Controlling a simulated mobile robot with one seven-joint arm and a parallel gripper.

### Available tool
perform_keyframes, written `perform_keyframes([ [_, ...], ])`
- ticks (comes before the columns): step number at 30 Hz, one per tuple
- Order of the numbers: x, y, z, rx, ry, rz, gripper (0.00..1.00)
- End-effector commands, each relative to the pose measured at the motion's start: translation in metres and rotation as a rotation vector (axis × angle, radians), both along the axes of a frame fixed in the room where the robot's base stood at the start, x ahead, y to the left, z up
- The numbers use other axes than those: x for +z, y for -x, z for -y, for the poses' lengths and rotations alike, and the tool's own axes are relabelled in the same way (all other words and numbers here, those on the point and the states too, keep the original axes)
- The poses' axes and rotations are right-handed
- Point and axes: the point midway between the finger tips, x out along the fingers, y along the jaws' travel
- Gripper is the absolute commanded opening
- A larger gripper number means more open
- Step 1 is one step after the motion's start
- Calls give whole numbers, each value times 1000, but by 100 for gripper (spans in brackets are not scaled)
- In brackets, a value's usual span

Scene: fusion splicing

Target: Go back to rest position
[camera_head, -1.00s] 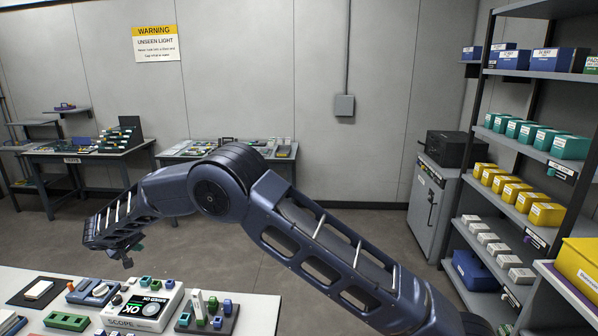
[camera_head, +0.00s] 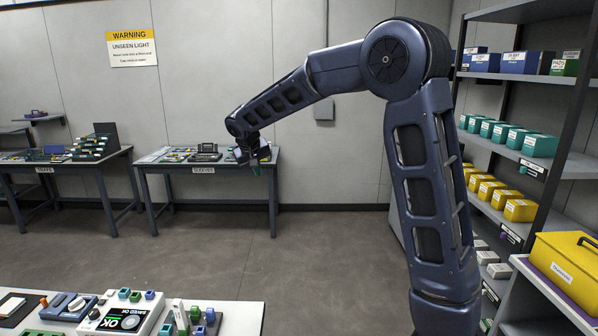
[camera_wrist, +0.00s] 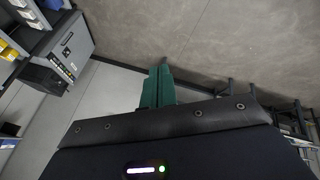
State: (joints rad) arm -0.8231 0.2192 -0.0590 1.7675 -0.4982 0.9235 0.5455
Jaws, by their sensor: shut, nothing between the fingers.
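My gripper (camera_head: 256,168) hangs at the end of my raised arm in the head view. It appears in front of the right end of the sleeves table at the back wall, well above the floor. In the wrist view, the green fingers of my gripper (camera_wrist: 157,84) are together and hold nothing. My arm rises at the right of the head view, bends at a high elbow and reaches left and down to the gripper.
A white table (camera_head: 235,318) with a scope device (camera_head: 125,316) and small parts is at the front left. Shelves (camera_head: 525,155) with boxes stand at the right, close to my arm. The floor (camera_head: 250,250) between is clear. A grey cabinet (camera_wrist: 75,48) shows in the wrist view.

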Motion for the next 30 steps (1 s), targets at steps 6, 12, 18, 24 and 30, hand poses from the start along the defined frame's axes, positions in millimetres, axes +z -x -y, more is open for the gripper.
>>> perform_keyframes([
  [6,30,16,104,-80,-42,-36,0],
  [12,46,45,186,-140,-81,-61,0],
  [18,55,86,258,-198,-123,-78,0],
  [24,54,135,318,-253,-165,-88,0],
  [30,46,188,364,-305,-207,-89,0],
])
